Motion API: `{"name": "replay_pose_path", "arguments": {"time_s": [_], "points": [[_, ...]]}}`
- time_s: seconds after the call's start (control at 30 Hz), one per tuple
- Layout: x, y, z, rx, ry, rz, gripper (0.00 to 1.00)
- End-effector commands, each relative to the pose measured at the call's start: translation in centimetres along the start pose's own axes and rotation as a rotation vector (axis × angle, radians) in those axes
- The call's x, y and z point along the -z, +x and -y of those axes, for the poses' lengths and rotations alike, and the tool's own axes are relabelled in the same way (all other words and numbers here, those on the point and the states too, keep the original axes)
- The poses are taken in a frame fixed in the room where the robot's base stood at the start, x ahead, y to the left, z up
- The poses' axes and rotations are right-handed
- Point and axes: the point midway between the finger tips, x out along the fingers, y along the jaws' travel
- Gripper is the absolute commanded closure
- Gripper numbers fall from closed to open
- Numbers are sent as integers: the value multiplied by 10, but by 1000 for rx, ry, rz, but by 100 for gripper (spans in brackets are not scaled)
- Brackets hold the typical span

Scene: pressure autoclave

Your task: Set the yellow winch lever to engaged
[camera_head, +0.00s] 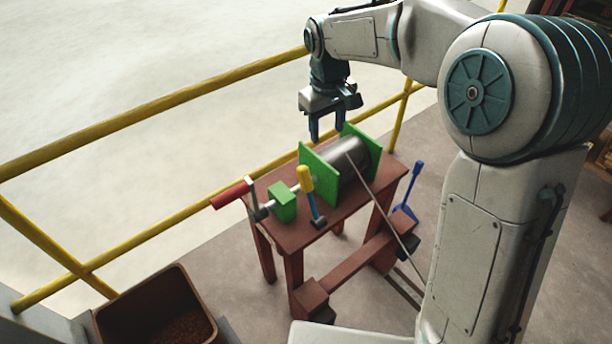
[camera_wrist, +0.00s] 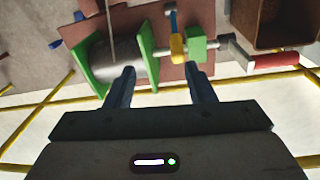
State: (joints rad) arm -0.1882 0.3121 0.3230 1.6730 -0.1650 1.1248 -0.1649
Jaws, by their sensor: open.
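The yellow winch lever (camera_head: 305,179) has a yellow grip on a blue arm and stands upright at the front of the winch table, beside the green block. In the wrist view the lever (camera_wrist: 178,47) lies beyond the fingertips, a little right of the middle. The winch drum (camera_head: 346,158) is grey between two green plates. My gripper (camera_head: 328,138) is open and empty, pointing down above the far side of the drum, apart from the lever. In the wrist view, my gripper's two fingers (camera_wrist: 165,73) stand wide apart. Nothing hides the lever's grip.
A red crank handle (camera_head: 231,195) sticks out left of the green block (camera_head: 282,203). All stand on a brown table (camera_head: 296,236). A cable runs from the drum toward the floor. Yellow rails (camera_head: 150,108) run behind; a brown bin (camera_head: 112,322) stands front left.

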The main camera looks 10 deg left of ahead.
Motion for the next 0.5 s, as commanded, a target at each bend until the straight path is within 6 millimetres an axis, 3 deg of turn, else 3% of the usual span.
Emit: {"name": "replay_pose_path", "arguments": {"time_s": [0.03, 0.2, 0.5], "points": [[12, 16, 6, 14, -24, 9, 51], [39, 43, 18, 45, -84, 26, 51], [53, 63, 27, 65, -117, 36, 51]]}}
